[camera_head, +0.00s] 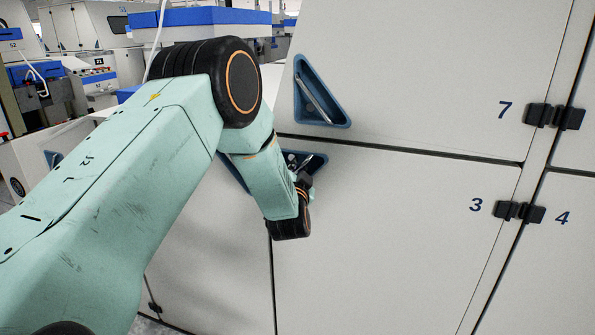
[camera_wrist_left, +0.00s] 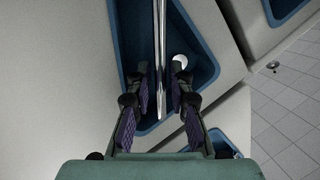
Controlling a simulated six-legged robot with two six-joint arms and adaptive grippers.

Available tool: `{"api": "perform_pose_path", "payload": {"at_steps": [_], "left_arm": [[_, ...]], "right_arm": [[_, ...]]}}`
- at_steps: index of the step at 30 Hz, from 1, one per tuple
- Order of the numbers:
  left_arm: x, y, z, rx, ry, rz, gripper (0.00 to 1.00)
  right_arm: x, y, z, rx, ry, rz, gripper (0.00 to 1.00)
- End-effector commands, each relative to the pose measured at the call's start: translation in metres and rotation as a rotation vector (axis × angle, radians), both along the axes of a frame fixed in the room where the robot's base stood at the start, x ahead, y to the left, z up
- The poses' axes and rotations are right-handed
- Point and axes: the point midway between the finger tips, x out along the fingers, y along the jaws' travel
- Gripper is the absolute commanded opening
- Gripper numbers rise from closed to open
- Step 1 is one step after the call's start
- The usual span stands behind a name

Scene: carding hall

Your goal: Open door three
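Door three (camera_head: 400,240) is a pale grey panel with a dark "3" and black hinges (camera_head: 507,210) at its right edge. It looks shut in the head view. Its blue recess (camera_head: 318,159) is at the upper left corner, partly hidden by my left wrist. My left gripper (camera_head: 302,172) reaches into this recess. In the left wrist view, a thin metal bar handle (camera_wrist_left: 160,35) runs between the two fingers of my left gripper (camera_wrist_left: 160,96). The fingers are apart, with a gap visible on each side of the bar. My right gripper is not in view.
Door seven (camera_head: 430,70), with its own blue triangular recess (camera_head: 322,97), is above. Door four (camera_head: 560,270) is on the right past the hinges. Blue and grey machines (camera_head: 90,75) stand at the back left. Tiled floor (camera_wrist_left: 290,110) shows in the left wrist view.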

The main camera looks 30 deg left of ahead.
Motion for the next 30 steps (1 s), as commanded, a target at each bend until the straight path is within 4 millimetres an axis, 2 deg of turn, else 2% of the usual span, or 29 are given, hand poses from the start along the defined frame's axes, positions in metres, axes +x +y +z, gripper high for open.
{"api": "perform_pose_path", "payload": {"at_steps": [5,13,30], "left_arm": [[0.0007,0.0016,-0.0004,0.000,0.001,0.001,0.20],[0.0011,0.0023,-0.0003,0.000,0.001,0.002,0.00],[0.0016,0.0010,0.0008,0.001,-0.001,-0.001,0.00]], "right_arm": [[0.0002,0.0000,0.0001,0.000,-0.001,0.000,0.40],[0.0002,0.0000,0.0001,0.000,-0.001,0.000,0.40],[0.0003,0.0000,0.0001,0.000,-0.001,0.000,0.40]]}}
